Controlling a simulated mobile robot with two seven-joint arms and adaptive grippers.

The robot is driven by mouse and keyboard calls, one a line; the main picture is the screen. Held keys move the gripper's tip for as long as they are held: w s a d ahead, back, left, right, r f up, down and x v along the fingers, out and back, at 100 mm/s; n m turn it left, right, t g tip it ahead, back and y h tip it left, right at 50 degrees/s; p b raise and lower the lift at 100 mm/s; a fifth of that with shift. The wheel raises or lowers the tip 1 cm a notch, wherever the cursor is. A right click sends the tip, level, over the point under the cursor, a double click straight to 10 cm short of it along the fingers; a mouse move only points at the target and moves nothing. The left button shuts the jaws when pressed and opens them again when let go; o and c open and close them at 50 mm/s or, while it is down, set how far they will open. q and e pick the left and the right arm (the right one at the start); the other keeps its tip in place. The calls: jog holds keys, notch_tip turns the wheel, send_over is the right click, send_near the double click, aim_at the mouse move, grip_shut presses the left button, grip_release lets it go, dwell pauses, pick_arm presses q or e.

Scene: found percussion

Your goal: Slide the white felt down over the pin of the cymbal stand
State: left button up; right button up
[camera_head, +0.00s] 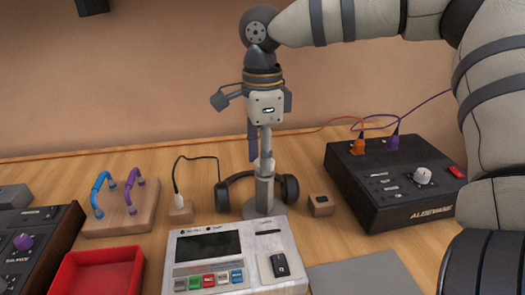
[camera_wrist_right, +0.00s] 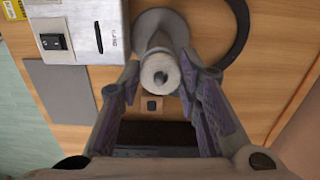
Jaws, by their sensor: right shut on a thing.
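My right gripper (camera_head: 260,150) points down over the cymbal stand (camera_head: 265,190), a grey upright post on a round foot. In the right wrist view the fingers (camera_wrist_right: 160,66) are shut on the white felt (camera_wrist_right: 155,62), a pale round piece with a finger at each side. A small dark round spot, the hole or the pin tip, shows in the middle of the felt. The felt looks in line with the post below, and the stand's foot (camera_wrist_right: 158,22) shows behind it. I cannot tell how far the pin is inside the felt. My left gripper is not in view.
Headphones (camera_head: 288,189) lie around the stand's foot. A white device with a screen (camera_head: 208,246) stands in front, a black box with cables (camera_head: 392,185) at right. A red tray (camera_head: 98,275) and a wooden block with handles (camera_head: 120,215) are at left.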

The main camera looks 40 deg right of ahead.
jog(key=shift+f, duration=0.45)
jog(key=o, duration=0.8)
jog(key=shift+c, duration=0.2)
notch_tip(320, 180, up, 12)
